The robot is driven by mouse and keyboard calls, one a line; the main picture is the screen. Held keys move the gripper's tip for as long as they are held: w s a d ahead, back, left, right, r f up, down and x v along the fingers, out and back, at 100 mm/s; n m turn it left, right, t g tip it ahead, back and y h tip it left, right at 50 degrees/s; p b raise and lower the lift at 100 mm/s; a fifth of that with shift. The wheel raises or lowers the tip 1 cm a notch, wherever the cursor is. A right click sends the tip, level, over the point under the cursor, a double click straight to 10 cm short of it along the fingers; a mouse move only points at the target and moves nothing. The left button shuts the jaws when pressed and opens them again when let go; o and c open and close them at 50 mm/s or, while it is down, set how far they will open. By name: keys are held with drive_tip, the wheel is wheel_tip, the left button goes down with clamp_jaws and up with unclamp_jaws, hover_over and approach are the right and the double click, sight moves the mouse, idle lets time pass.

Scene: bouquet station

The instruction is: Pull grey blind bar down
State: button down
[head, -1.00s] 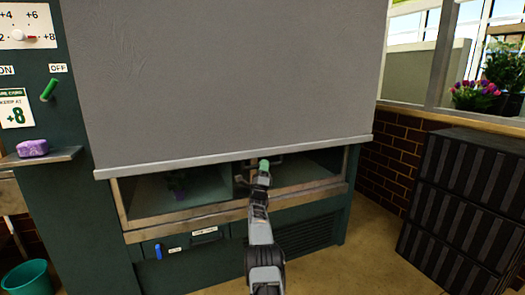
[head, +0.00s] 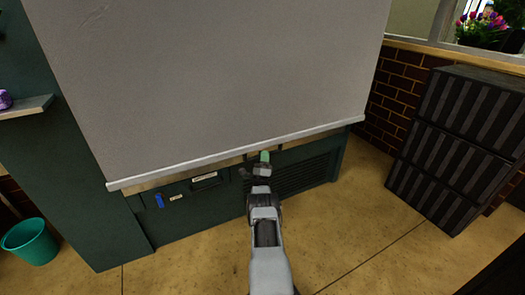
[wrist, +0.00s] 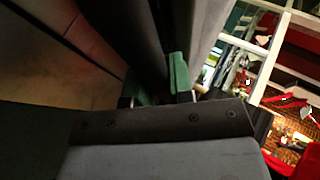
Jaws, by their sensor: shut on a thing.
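The grey blind (head: 225,80) hangs over the front of the dark green cabinet. Its pale grey blind bar (head: 190,167) runs along the lower edge, sloping up to the right in the head view. The bar is low, near the cabinet's lower panel, and covers the glass opening. My gripper (head: 264,157) is at the bar's underside, right of its middle, and is shut on it. In the wrist view the green fingertips of my gripper (wrist: 158,82) sit on either side of a dark edge. The exact contact is partly hidden by the gripper.
A blue tag (head: 159,201) and a vented panel (head: 300,176) are on the cabinet below the bar. Black crates (head: 460,140) are stacked at the right. A teal bucket (head: 30,242) stands at the lower left. The floor in front is clear.

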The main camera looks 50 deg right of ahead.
drive_tip(key=shift+s+d+f, duration=0.1)
drive_tip(key=shift+d+f, duration=0.05)
drive_tip(key=shift+f, duration=0.15)
drive_tip(key=c, duration=1.3)
unclamp_jaws()
drive_tip(key=shift+d+f, duration=0.1)
drive_tip(key=shift+a, duration=0.2)
drive_tip(key=shift+a+f, duration=0.1)
drive_tip(key=shift+a, duration=0.05)
drive_tip(key=p+v, duration=0.2)
drive_tip(key=v, duration=1.1)
drive_tip(key=shift+p, duration=0.35)
drive_tip(key=shift+f, duration=0.1)
drive_tip(key=shift+s, duration=0.1)
